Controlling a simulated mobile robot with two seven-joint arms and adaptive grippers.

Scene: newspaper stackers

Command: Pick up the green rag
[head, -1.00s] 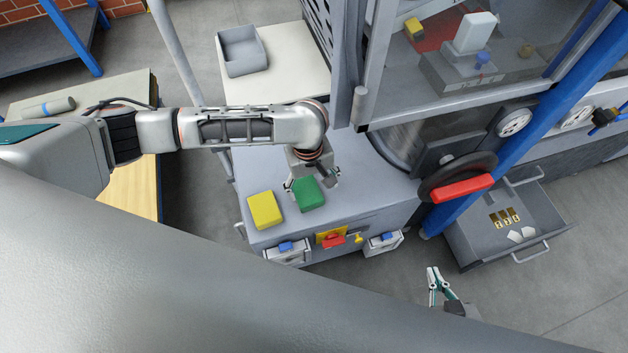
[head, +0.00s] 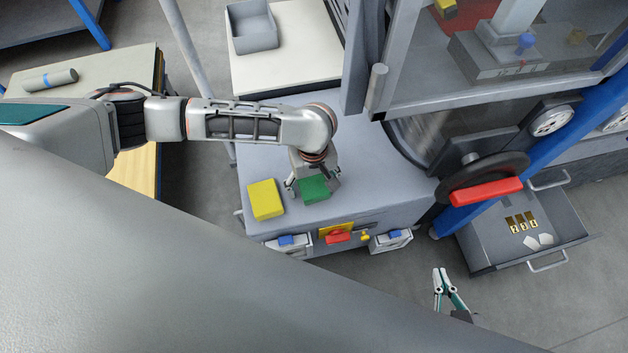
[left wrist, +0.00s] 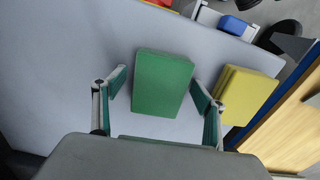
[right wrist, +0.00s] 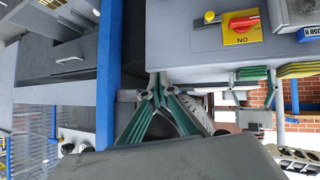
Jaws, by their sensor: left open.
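The green rag (head: 314,191) is a folded block lying on the grey cabinet top. It fills the middle of the left wrist view (left wrist: 162,82). My left gripper (head: 312,187) is over it, pointing down and open. In the left wrist view its fingers stand on either side of the rag, with a gap on the left side and the right finger close to the rag's edge. Its far side is partly hidden by the gripper in the head view. My right gripper (head: 441,272) is shut and empty, away from the rag, low in the head view.
A yellow rag (head: 265,199) lies just left of the green one. The grey cabinet top (head: 375,190) is clear to the right. A red switch (head: 338,238) and small drawers are on its front. A handwheel (head: 484,178) and an open drawer (head: 525,235) are further right.

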